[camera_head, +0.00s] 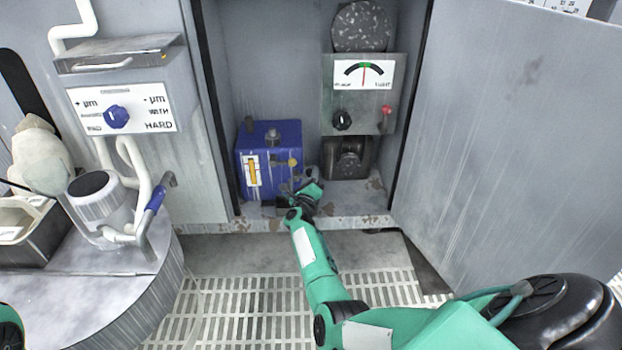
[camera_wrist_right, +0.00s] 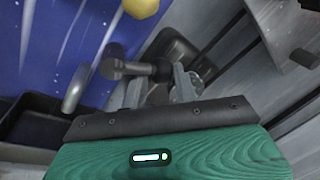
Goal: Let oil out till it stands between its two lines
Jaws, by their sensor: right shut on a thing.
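The blue oil tank (camera_head: 285,138) stands on the floor of the open cabinet. A white plate with an upright yellow-orange sight gauge (camera_head: 253,170) is on its front; the two lines are too small to make out. My right gripper (camera_head: 308,195) is at the tank's lower right front. In the right wrist view, the gripper (camera_wrist_right: 160,88) is shut on a dark tap handle (camera_wrist_right: 135,68) beside the blue tank wall (camera_wrist_right: 45,50). Whether oil flows is not visible. My left gripper does not show.
A grey gauge box (camera_head: 340,95) with a dial, black knob and red button is above right of the tank. A dark motor (camera_head: 348,160) is under it. The cabinet door (camera_head: 520,130) stands open at the right. A dark tray (camera_wrist_right: 25,120) shows below the tank in the wrist view.

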